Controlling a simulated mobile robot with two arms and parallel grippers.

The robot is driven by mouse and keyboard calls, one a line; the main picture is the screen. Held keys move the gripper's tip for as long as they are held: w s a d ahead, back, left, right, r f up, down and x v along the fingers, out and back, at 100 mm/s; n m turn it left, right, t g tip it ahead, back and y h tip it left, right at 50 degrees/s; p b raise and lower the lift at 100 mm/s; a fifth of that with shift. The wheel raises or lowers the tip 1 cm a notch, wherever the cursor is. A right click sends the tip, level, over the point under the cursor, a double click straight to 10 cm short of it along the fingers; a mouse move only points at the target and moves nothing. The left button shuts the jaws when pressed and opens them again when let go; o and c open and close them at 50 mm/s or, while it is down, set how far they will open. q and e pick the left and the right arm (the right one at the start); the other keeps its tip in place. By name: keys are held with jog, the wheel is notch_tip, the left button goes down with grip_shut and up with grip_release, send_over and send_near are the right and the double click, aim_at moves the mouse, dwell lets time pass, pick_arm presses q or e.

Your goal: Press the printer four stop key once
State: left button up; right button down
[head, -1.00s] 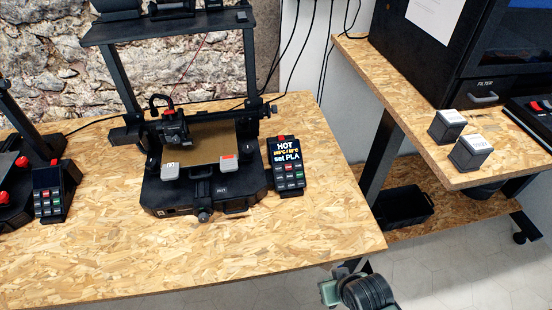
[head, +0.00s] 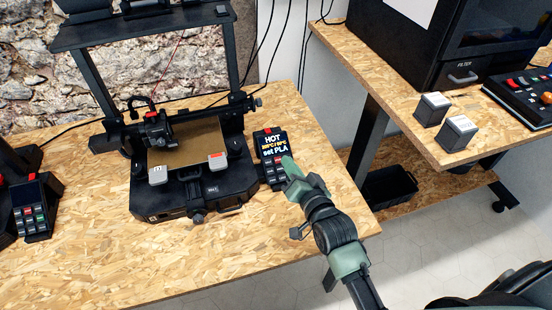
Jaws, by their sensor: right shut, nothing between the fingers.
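The black printer (head: 195,190) stands on the wood-chip table, with its control box (head: 262,150) at its right. I cannot read a printer number. My left gripper is not in view.
Another control box (head: 36,208) with keys stands at the left. A second table (head: 400,118) at the right bears two grey blocks, a panel with coloured buttons (head: 530,100) and a large black machine (head: 410,50). The front of the printer table is bare.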

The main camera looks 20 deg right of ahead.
aim_at(278, 160)
jog(key=shift+w+r+m+t, duration=0.3)
jog(key=shift+w+r, duration=0.05)
jog(key=shift+r, duration=0.25)
jog(key=w+f+b, duration=0.1)
jog(key=b, duration=0.1)
jog(key=w+f+b, duration=0.1)
jog(key=f+b, duration=0.1)
jog(key=w+f+b, duration=0.1)
jog(key=f+b, duration=0.1)
jog(key=shift+w+f+b, duration=0.25)
jog(key=shift+w+b, duration=0.1)
jog(key=shift+b, duration=0.05)
jog(key=shift+w+a+f+b, duration=0.1)
jog(key=shift+w+f+b, duration=0.4)
jog(key=shift+w+f, duration=0.3)
dwell(1.0)
jog(key=shift+w+f, duration=0.3)
